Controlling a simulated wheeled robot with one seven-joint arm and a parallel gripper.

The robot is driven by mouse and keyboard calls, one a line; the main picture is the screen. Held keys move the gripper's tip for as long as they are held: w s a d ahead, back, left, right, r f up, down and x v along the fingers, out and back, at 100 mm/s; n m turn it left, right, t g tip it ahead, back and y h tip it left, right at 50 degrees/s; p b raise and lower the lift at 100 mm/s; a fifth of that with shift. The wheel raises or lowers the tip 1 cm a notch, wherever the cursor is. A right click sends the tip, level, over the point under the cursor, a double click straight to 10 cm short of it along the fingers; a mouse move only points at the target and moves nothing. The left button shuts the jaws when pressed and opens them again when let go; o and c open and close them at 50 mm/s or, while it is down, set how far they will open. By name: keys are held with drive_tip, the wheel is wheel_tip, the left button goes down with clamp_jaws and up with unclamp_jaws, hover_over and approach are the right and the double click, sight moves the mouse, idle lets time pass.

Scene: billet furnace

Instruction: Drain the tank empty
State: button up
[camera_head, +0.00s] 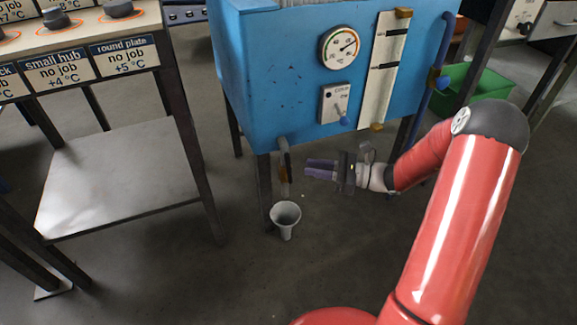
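The blue tank (275,70) stands on dark legs at top centre. Its front carries a round dial (339,47), a switch plate (334,103) with a small blue-tipped lever, and a pale level strip (385,65) with dark marks. A drain pipe (284,146) with an orange-brown part (282,174) hangs below the tank's lower left. A grey funnel (285,215) stands under the pipe. My gripper (308,169) points left, with its purple fingertips just right of the pipe. The fingers lie close together in this view, and I cannot tell whether a gap is between them.
A bench with job labels (57,70) and a lower shelf (120,180) stands at left. A blue side pipe (440,65) runs down the tank's right side. A green bin (478,85) is behind my red arm. The floor around the funnel is clear.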

sight(288, 164)
drive_tip(key=x, duration=0.7)
drive_tip(key=shift+a+b, duration=0.3)
drive_tip(key=shift+b, duration=0.05)
clamp_jaws()
